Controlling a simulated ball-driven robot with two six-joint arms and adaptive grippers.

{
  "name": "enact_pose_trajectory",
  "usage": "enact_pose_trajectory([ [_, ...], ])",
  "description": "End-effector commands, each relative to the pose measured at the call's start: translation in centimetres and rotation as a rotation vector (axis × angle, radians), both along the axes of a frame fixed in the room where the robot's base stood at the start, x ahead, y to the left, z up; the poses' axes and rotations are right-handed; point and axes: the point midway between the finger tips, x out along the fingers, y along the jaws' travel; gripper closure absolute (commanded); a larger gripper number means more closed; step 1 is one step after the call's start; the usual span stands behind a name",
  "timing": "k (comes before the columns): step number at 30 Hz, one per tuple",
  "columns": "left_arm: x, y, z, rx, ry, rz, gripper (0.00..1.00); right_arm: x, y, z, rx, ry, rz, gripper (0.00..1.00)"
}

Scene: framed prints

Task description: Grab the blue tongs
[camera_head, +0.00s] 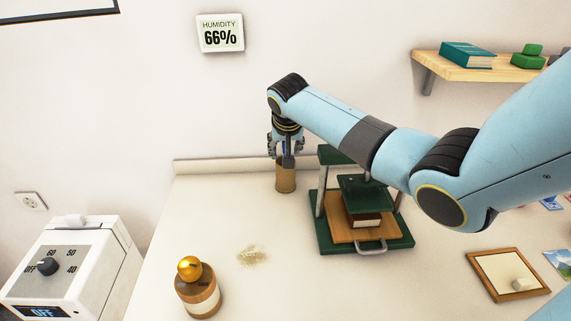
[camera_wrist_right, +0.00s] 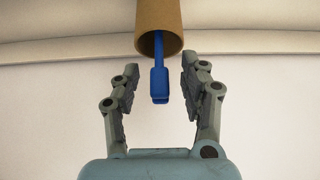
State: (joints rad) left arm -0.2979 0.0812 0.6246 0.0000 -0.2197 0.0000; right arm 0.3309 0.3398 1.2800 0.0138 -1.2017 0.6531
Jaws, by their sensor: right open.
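The blue tongs (camera_wrist_right: 159,83) stick out of the mouth of a brown cylindrical holder (camera_wrist_right: 160,30) in the right wrist view. In the head view the holder (camera_head: 285,178) stands at the back of the table, and the tongs are hidden there. My right gripper (camera_wrist_right: 160,62) is open, with one finger on each side of the tongs and a gap to each. In the head view the right gripper (camera_head: 286,158) is at the top of the holder, pointing down. My left gripper is not in view.
A green press with a brown book (camera_head: 366,220) stands just right of the holder. A jar with a golden ball top (camera_head: 198,287) stands at the front left, near a small pile of crumbs (camera_head: 251,256). A wooden frame (camera_head: 507,274) lies at right. The table between is clear.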

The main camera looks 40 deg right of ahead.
Motion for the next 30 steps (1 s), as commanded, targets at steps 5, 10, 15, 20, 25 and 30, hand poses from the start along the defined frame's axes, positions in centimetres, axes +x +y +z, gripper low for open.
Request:
enact_pose_trajectory([
  [5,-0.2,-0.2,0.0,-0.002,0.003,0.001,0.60,0.1,0.0,0.0,0.000,-0.001,0.000,0.56],
  [10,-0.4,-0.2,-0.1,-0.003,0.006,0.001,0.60,0.0,0.0,0.0,-0.001,-0.001,0.000,0.74],
  [15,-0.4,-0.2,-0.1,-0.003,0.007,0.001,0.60,0.0,0.0,0.0,-0.001,-0.001,0.000,0.96],
  [20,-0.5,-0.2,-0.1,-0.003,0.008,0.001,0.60,0.0,0.0,0.0,-0.001,-0.001,0.000,0.99],
  [25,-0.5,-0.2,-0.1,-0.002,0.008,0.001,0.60,0.1,0.0,0.2,-0.001,-0.002,0.000,0.99],
  [30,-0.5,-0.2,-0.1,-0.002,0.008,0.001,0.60,0.1,-0.1,1.4,-0.002,-0.004,0.000,0.99],
])
